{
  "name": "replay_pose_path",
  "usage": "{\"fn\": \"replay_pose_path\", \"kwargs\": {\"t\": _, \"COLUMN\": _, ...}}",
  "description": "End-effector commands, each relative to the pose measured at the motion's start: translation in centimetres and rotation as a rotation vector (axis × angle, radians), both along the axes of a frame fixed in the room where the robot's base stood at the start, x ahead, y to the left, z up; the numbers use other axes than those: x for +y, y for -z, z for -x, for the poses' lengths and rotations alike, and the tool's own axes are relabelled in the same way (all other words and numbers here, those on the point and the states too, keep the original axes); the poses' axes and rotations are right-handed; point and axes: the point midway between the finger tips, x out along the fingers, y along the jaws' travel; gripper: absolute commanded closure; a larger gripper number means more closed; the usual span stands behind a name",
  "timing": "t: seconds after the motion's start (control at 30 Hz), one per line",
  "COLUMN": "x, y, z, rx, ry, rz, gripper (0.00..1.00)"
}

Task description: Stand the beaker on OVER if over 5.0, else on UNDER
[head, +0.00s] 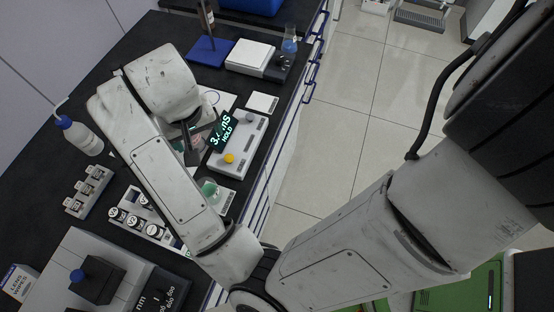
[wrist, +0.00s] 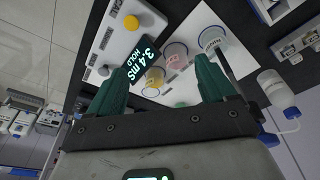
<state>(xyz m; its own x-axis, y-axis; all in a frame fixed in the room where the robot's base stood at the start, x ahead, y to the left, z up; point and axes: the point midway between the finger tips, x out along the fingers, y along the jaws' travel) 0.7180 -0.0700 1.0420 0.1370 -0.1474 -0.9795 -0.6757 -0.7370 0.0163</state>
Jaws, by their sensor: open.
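The meter (head: 240,143) has a yellow button, and its dark display (wrist: 143,60) reads 3.4 mS HOLD in the wrist view. A beaker with green liquid (head: 210,188) stands near the bench's front edge in the head view. My gripper (wrist: 163,66) is open, its green fingers apart, above the yellow and pink beakers and holding nothing. My arm hides much of this in the head view. I cannot read any OVER or UNDER lettering.
Pale square plates lie beyond the meter (head: 262,103) and near the green beaker (head: 226,201). A wash bottle (head: 80,137), a white block rack (head: 88,192) and a row of vials stand left. A balance (head: 249,58) and blue-based stand (head: 208,50) are at the back.

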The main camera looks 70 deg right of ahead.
Motion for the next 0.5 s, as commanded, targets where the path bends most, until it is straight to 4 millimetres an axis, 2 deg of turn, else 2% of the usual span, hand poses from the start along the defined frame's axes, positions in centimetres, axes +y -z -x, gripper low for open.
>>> {"fn": "replay_pose_path", "kwargs": {"t": 0.03, "x": -3.0, "y": -0.5, "z": -0.1, "rx": -0.029, "ry": -0.018, "rz": 0.069, "gripper": 0.17}}
{"fn": "replay_pose_path", "kwargs": {"t": 0.1, "x": -5.7, "y": -0.9, "z": -0.1, "rx": -0.059, "ry": -0.066, "rz": 0.142, "gripper": 0.17}}
{"fn": "replay_pose_path", "kwargs": {"t": 0.2, "x": -8.5, "y": -0.8, "z": 0.5, "rx": -0.075, "ry": -0.151, "rz": 0.226, "gripper": 0.17}}
{"fn": "replay_pose_path", "kwargs": {"t": 0.33, "x": -10.5, "y": 1.0, "z": 2.6, "rx": -0.052, "ry": -0.278, "rz": 0.286, "gripper": 0.17}}
{"fn": "replay_pose_path", "kwargs": {"t": 0.43, "x": -10.6, "y": 3.5, "z": 5.2, "rx": -0.012, "ry": -0.383, "rz": 0.285, "gripper": 0.17}}
{"fn": "replay_pose_path", "kwargs": {"t": 0.5, "x": -10.0, "y": 5.7, "z": 7.6, "rx": 0.021, "ry": -0.453, "rz": 0.257, "gripper": 0.17}}
